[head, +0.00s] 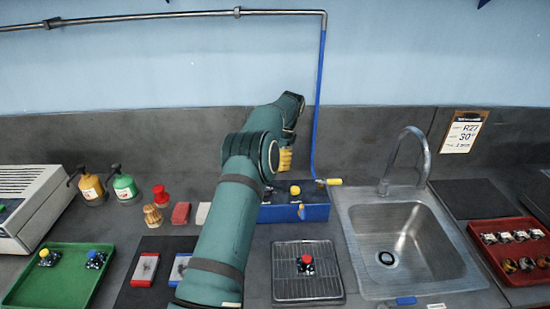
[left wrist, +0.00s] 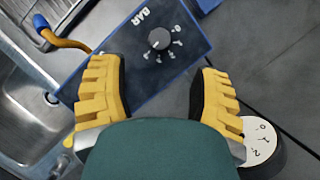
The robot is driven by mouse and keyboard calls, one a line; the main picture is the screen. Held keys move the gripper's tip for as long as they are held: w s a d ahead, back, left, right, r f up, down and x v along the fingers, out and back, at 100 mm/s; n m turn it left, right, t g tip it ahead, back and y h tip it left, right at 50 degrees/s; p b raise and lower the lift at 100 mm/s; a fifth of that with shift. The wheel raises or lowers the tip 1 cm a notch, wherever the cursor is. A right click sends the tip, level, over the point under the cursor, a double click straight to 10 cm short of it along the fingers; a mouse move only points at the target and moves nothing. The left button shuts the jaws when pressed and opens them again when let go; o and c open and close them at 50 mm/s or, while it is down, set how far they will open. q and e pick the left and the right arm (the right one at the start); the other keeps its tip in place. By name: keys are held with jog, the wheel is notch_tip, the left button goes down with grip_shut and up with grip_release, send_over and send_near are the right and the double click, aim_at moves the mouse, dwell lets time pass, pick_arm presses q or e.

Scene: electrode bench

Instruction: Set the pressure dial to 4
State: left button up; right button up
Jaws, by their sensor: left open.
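The pressure dial (left wrist: 158,38) is a round dark knob on a blue panel (left wrist: 128,72) marked BAR, with small white numerals around it. Its setting is too small to read. My left gripper (left wrist: 160,95) is open and empty. In the left wrist view its two yellow fingers are spread wide, and the dial shows between and beyond them, apart from both. In the head view the left gripper (head: 285,158) is at the back of the bench, above and behind the blue box (head: 302,213). My right gripper is not in view.
A sink (head: 408,243) with a curved tap is right of the box. A yellow-handled valve (head: 333,182) sticks out at the box's right. A wire rack (head: 305,286) lies in front. A white numbered disc (left wrist: 260,142) is near the right finger in the wrist view.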

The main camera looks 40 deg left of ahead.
pick_arm(q)
jog(key=shift+v, duration=1)
jog(key=shift+s, duration=0.1)
